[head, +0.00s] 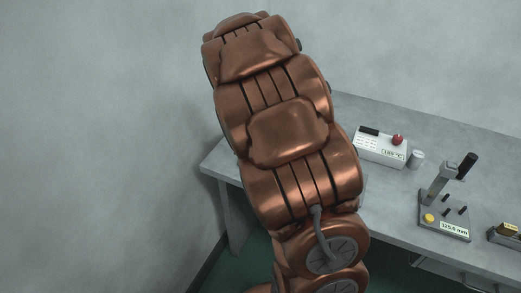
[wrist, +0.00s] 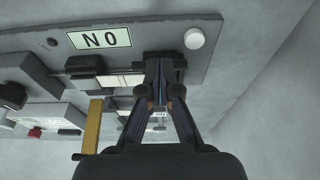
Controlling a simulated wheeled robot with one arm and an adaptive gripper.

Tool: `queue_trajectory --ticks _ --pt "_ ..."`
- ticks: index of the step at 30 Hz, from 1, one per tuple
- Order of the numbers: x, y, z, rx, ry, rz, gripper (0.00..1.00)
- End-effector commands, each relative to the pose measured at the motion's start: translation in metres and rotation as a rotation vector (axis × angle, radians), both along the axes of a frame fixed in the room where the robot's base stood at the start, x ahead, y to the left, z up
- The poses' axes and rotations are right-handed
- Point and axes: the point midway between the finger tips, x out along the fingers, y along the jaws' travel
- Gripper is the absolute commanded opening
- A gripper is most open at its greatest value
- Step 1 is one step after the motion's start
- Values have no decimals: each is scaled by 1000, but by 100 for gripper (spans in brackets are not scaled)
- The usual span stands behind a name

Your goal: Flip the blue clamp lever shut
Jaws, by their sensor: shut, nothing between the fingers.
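In the wrist view my gripper (wrist: 166,70) is shut and empty, its dark fingertips together in front of a grey plate (wrist: 135,30). Dark blocks and a pale strip (wrist: 120,81) lie just left of the fingertips. I cannot make out a blue clamp lever for certain; my fingers cover part of this area. I cannot tell whether the fingertips touch anything. In the head view my arm hides my gripper and the part of the bench behind it.
In the head view the grey bench (head: 385,205) bears a white box with a red knob (head: 380,147), a small metal cylinder (head: 416,159), a gauge stand with a black handle (head: 444,215) and a yellow-labelled device (head: 507,233). A yellow bar (wrist: 92,127) shows in the wrist view.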

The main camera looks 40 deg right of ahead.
Motion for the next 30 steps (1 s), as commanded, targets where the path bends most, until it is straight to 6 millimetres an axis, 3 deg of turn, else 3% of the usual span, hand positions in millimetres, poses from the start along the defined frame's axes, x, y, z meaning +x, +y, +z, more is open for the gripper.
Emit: queue_trajectory --ticks 13,30 --pt "0 0 2 0 0 0 0" --pt "1 1 21 -1 -2 1 0"
